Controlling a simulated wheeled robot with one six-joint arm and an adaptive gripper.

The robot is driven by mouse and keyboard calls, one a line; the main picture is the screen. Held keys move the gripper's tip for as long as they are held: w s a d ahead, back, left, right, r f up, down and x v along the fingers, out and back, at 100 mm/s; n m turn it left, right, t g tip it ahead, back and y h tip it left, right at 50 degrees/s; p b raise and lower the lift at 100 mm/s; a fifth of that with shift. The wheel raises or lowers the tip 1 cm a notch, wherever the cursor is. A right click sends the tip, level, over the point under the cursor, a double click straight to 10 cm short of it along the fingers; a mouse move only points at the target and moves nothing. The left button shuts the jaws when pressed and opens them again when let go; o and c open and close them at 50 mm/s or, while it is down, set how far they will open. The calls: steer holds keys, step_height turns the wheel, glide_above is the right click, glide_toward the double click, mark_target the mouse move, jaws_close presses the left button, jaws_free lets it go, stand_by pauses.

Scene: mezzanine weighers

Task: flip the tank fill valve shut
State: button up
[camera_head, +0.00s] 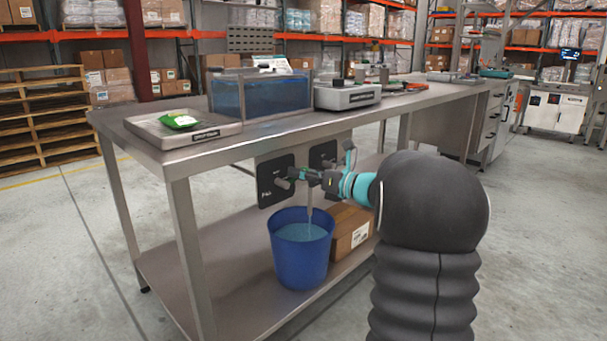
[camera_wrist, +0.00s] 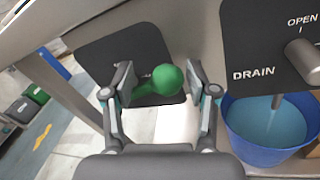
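In the wrist view a green lever with a round ball knob (camera_wrist: 167,78) stands out from a black panel (camera_wrist: 105,52). My gripper (camera_wrist: 161,88) is open, with one finger on each side of the knob. The right finger is very near the knob; a wider gap shows on the left. I cannot tell whether either finger touches it. In the head view my gripper (camera_head: 308,177) is at the black panels under the bench, and the lever is hard to make out.
A panel marked DRAIN (camera_wrist: 252,58) with a grey knob (camera_wrist: 303,62) is at right. Liquid runs into a blue bucket (camera_head: 285,262) on the lower shelf. A clear tank (camera_head: 262,97) of blue liquid stands on the bench (camera_head: 160,158). A cardboard box (camera_head: 350,228) sits by the bucket.

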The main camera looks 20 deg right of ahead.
jaws_close()
steer(key=shift+f, duration=0.1)
steer(key=m+p, duration=0.2)
steer(key=p, duration=0.1)
steer(key=shift+f, duration=0.4)
steer(key=shift+f+m+t+p, duration=0.3)
steer(key=shift+f+m, duration=0.2)
steer(key=shift+o, duration=2.4)
jaws_free()
steer(key=shift+d+r, duration=0.1)
steer(key=shift+r, duration=0.05)
